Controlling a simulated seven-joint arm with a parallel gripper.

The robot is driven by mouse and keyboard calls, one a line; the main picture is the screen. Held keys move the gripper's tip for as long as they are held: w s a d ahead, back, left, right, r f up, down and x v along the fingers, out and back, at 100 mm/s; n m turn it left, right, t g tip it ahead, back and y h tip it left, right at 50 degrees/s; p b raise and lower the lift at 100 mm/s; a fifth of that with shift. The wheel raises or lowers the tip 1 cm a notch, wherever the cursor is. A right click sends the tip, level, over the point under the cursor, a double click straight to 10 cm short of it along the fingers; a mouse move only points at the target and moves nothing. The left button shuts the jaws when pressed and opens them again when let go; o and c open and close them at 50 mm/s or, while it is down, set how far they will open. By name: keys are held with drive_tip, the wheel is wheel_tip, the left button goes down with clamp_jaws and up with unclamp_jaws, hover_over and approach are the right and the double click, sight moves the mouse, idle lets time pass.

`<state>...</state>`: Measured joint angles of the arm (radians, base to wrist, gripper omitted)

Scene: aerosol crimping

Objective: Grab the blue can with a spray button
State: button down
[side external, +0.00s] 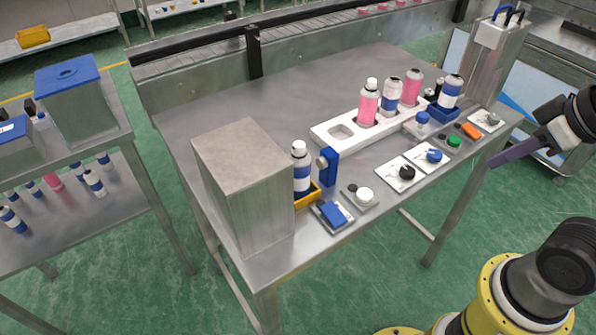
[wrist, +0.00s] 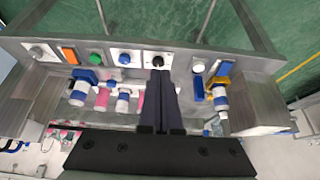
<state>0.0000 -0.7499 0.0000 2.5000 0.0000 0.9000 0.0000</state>
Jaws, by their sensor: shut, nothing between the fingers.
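Three blue-and-white cans stand on the steel table. One (side external: 302,172) is in a yellow holder at the front left, with a white top. One (side external: 391,97) stands in a white rack between two pink cans, and one (side external: 450,92) stands in a blue holder at the far right. The wrist view shows them in the yellow holder (wrist: 220,98), the rack (wrist: 122,104) and the blue holder (wrist: 79,95). Which tops are spray buttons is too small to tell. My gripper (side external: 494,161) is shut and empty, right of the table; its fingers (wrist: 158,76) also show in the wrist view.
A tall steel box (side external: 240,185) stands left of the yellow holder (side external: 308,196). The white rack (side external: 342,131) holds pink cans (side external: 369,105). Small plates with buttons and knobs (side external: 404,172) line the front edge. The table's back left is clear.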

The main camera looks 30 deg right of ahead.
drive_tip(key=shift+c, duration=0.8)
unclamp_jaws()
